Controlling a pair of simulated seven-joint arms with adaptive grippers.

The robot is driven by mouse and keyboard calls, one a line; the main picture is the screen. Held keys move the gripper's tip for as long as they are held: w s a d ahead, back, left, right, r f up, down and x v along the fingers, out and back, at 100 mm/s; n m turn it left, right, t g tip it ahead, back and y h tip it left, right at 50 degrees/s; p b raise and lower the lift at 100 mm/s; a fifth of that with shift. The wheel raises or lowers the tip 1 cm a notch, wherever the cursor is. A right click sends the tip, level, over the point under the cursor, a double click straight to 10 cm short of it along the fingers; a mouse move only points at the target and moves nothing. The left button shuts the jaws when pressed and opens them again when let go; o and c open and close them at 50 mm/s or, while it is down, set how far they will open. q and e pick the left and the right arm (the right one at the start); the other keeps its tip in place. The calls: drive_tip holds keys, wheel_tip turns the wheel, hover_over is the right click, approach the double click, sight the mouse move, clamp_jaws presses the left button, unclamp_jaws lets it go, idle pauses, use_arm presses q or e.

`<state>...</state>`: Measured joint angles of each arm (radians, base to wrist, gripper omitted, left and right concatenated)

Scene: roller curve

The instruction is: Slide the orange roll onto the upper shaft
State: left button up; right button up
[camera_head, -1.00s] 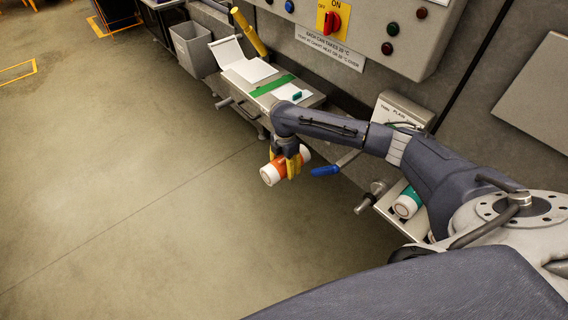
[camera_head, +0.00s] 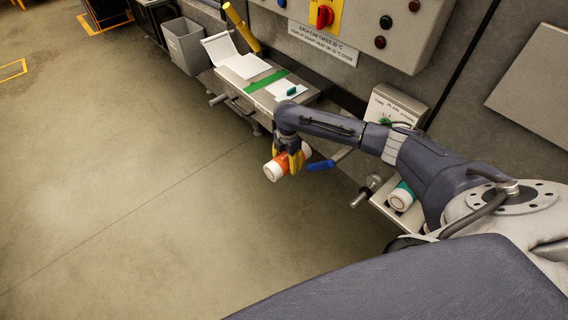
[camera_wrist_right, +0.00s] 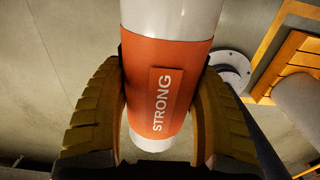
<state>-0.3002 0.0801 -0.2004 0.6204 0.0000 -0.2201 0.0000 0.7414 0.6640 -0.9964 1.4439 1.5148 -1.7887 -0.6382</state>
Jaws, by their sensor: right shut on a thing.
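The orange roll (camera_head: 283,165) has white ends and is held clear of the floor, beside the machine. My right gripper (camera_head: 291,164) is shut on it, with one yellow finger on each side. In the right wrist view the roll (camera_wrist_right: 168,85) stands nearly upright between the fingers (camera_wrist_right: 162,110), with a "STRONG" label facing the camera. A metal shaft (camera_head: 362,195) sticks out at the right, apart from the roll. I cannot tell if it is the upper shaft. A grey round flange (camera_wrist_right: 231,68) shows partly behind the roll in the wrist view. My left gripper is out of view.
A blue-handled lever (camera_head: 321,165) juts out just right of the roll. A green-and-white roll (camera_head: 401,196) lies near the shaft. A bench (camera_head: 232,84) with papers and a grey bin (camera_head: 185,45) stand at the back.

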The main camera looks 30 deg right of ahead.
drive_tip(key=w+d, duration=0.4)
drive_tip(key=d, duration=1.3)
drive_tip(key=shift+w+d, duration=0.2)
drive_tip(key=shift+d, duration=0.05)
idle(1.4)
drive_tip(key=shift+d+r, duration=0.1)
drive_tip(key=shift+d, duration=0.1)
idle(0.4)
drive_tip(key=shift+w+d, duration=0.25)
drive_tip(key=shift+d, duration=0.65)
drive_tip(key=shift+w+d, duration=0.25)
drive_tip(key=shift+d, duration=0.7)
drive_tip(key=shift+w+d, duration=0.25)
drive_tip(key=shift+d, duration=0.65)
drive_tip(key=shift+d, duration=0.15)
